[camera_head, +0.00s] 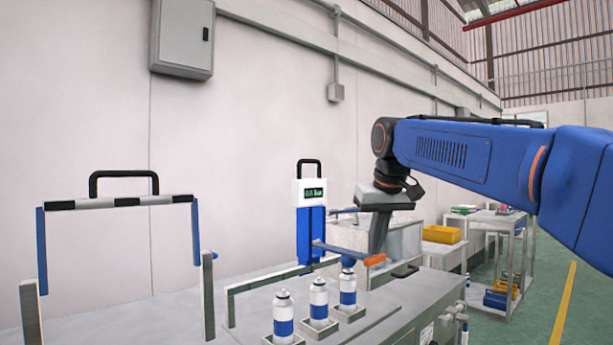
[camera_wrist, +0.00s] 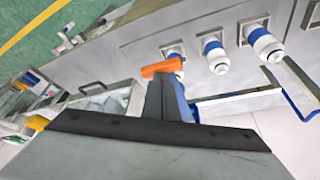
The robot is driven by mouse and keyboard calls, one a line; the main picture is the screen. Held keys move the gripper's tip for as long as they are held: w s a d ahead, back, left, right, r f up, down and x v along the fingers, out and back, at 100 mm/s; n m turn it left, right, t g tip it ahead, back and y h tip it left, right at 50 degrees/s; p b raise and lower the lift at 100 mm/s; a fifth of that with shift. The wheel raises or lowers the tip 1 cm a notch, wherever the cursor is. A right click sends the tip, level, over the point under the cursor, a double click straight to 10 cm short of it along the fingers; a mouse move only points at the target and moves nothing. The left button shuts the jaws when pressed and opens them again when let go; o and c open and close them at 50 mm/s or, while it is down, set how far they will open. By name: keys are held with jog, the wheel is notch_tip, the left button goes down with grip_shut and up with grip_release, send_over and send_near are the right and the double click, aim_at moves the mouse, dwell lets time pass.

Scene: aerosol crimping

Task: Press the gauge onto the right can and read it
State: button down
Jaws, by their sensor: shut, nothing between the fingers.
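Three white cans with blue bands stand in a row of square holders: the left can (camera_head: 283,318), the middle can (camera_head: 318,304) and the right can (camera_head: 348,297). The gauge (camera_head: 311,222) has a blue body, a white box with a small green display (camera_head: 314,193) whose digits I cannot read surely, and a black handle. Its blue lever reaches over the right can and ends in an orange tip (camera_head: 375,260). My gripper (camera_head: 377,250) is shut and empty, pointing down at the orange tip. In the wrist view the orange tip (camera_wrist: 161,68) partly hides the right can (camera_wrist: 174,54); contact is unclear.
A frame with a striped bar (camera_head: 120,202) and black handle stands at the left of the bench. A cart (camera_head: 500,225) with yellow bins is at the back right. A grey box (camera_head: 183,38) hangs on the wall. Green floor lies clear at the right.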

dwell(0.3)
notch_tip(320, 180, up, 14)
jog(key=w+a, duration=0.1)
jog(key=shift+w+r, duration=0.2)
jog(key=shift+w, duration=0.2)
dwell(0.4)
jog(key=shift+a+f, duration=0.1)
jog(key=s+d+f, duration=0.2)
jog(key=s+f, duration=0.9)
jog(key=f, duration=0.4)
jog(key=s+d+f, duration=0.2)
jog(key=s+f, duration=0.9)
jog(key=f, duration=0.5)
jog(key=s+d+f+m, duration=0.1)
jog(key=s+d+f, duration=0.2)
jog(key=s+f, duration=0.8)
notch_tip(320, 180, down, 5)
jog(key=shift+r, duration=0.1)
